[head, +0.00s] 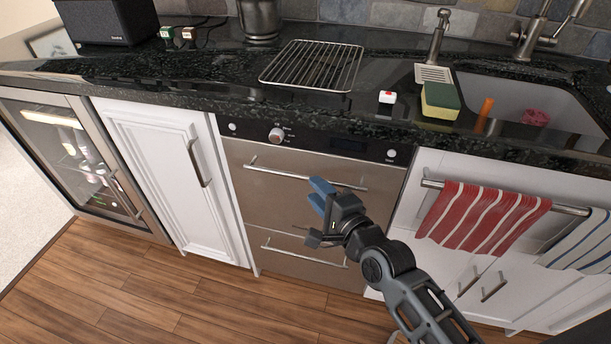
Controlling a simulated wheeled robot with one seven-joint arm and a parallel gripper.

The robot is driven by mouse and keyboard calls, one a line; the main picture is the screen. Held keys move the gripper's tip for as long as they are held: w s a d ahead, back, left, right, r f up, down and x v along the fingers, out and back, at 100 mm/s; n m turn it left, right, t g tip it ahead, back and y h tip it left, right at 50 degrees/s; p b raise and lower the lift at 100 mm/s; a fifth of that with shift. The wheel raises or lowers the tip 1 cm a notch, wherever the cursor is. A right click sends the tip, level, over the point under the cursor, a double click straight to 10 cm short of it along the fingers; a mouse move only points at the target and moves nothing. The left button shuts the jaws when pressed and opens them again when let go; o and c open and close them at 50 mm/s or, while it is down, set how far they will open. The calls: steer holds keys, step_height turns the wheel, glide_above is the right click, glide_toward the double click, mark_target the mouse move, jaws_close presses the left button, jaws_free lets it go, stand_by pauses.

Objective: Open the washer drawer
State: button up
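The washer (300,212) is a brownish steel unit under the counter, with a black control strip on top that carries a round knob (276,136). It has an upper drawer front with a long bar handle (300,174) and a lower front with a second bar handle (290,252). Both fronts look closed. My gripper (318,212) is in front of the upper drawer front, a little below the upper handle's right half. Its blue fingertips point to the left. A gap between the fingers seems to show, and I see nothing held. I cannot tell whether it touches the front.
A red striped towel (484,218) hangs on a rail right of the washer. A white cabinet (168,176) and a glass-door fridge (84,168) stand to the left. A wire rack (312,66) and sponge (440,102) lie on the counter (210,72). The wooden floor (150,290) in front is clear.

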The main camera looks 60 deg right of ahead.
mark_target(305, 179)
steer(key=x, duration=0.6)
steer(key=shift+w+d, duration=0.1)
steer(key=shift+w, duration=0.25)
jaws_close()
stand_by(0.3)
